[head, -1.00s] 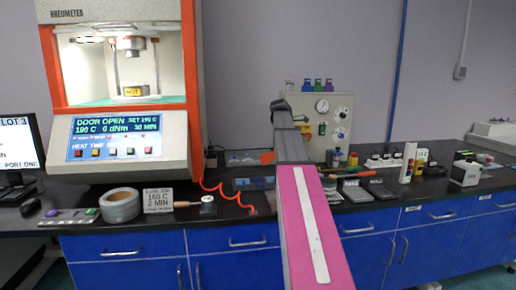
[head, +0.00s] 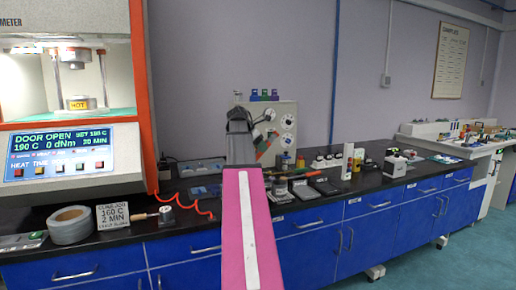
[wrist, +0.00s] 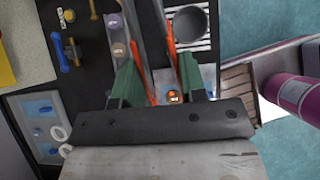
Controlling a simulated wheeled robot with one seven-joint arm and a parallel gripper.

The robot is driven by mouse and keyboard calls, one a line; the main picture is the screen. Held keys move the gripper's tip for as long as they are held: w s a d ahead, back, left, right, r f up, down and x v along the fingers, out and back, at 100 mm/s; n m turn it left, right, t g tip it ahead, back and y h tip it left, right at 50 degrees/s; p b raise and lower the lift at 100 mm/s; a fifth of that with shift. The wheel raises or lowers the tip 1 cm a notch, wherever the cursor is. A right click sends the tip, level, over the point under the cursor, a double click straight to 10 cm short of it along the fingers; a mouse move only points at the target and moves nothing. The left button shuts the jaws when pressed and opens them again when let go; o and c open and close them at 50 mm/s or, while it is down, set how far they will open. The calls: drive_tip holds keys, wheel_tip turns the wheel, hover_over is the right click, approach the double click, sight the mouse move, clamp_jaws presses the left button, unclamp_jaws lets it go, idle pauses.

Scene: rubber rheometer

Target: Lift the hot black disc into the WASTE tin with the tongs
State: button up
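My gripper (wrist: 158,78) has green fingers set apart, with the two orange-edged arms of the tongs (wrist: 151,82) between them. The tongs run forward out of the top of the wrist view. In the head view my gripper (head: 238,122) is raised in front of the gauge panel. The black disc cannot be made out. The press chamber is open, and a part with a yellow HOT label (head: 78,103) sits in it. A grey round open container (wrist: 187,22) stands on a striped surface beyond the fingers; no WASTE label is readable.
The rheometer (head: 70,150) reads DOOR OPEN and 190 C. A tape roll (head: 74,226), a sign (head: 113,216) and a red coiled cord (head: 197,203) lie on the bench. The gauge panel (head: 285,120) stands at the back. Small instruments crowd the bench to the right.

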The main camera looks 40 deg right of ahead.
drive_tip(key=shift+f, duration=0.1)
wheel_tip(320, 180, down, 10)
idle(1.0)
drive_tip(key=c, duration=0.7)
drive_tip(key=shift+o, duration=0.2)
wheel_tip(320, 180, up, 12)
idle(0.6)
